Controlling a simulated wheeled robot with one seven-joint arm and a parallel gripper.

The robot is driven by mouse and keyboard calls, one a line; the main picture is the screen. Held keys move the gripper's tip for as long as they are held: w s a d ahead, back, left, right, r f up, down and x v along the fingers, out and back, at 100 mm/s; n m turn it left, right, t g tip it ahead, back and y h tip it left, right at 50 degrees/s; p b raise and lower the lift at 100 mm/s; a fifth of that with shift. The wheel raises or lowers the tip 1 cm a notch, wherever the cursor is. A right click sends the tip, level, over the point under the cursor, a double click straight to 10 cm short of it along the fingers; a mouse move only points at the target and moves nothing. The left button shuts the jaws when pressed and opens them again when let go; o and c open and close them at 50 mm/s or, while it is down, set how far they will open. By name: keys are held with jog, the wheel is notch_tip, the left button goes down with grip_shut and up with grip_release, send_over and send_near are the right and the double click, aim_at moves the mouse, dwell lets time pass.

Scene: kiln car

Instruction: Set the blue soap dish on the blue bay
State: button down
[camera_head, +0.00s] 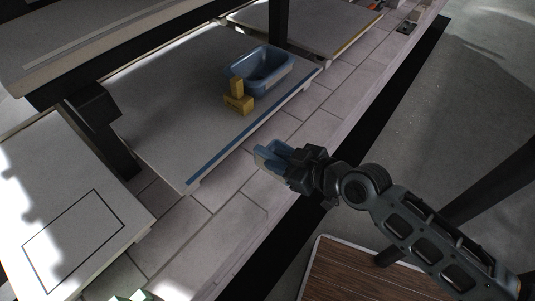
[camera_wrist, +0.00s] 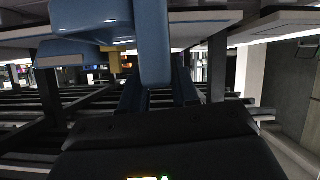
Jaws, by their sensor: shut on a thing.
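The blue soap dish (camera_head: 267,157) is in my gripper (camera_head: 283,160), which is shut on it. In the head view they are over the tiled strip in front of the shelf, apart from the shelf. The jaws hide part of the dish. In the wrist view the dish (camera_wrist: 152,42) fills the upper middle, in front of my gripper (camera_wrist: 158,95). The blue bay is the pale shelf with a blue stripe (camera_head: 226,145) along its front edge. Its near left part is bare.
A blue basin (camera_head: 276,73) stands at the back right of the blue-striped shelf. A yellow stepped block (camera_head: 238,102) stands close in front of it. Dark posts (camera_head: 105,125) rise beside the shelf. Another pale shelf (camera_head: 75,225) with a black outlined rectangle lies at the left.

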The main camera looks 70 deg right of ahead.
jog(key=shift+r, duration=0.15)
dwell(0.3)
jog(key=shift+w+d+p, duration=0.1)
jog(key=shift+w+p, duration=0.1)
jog(key=shift+p, duration=0.1)
jog(key=shift+w+d+f, duration=0.2)
jog(key=shift+w+d, duration=0.95)
jog(key=shift+w, duration=2.85)
jog(key=shift+w+d+f, duration=0.25)
jog(key=shift+w+d, duration=0.9)
jog(key=shift+w, duration=2.85)
jog(key=shift+w+d+f, duration=0.2)
jog(key=shift+w+d, duration=0.95)
jog(key=shift+w, duration=2.85)
jog(key=shift+w+f, duration=0.1)
jog(key=shift+w, duration=0.05)
jog(key=shift+f, duration=0.3)
jog(key=shift+f+b, duration=0.45)
jog(key=shift+f, duration=0.05)
jog(key=c, duration=0.8)
grip_release()
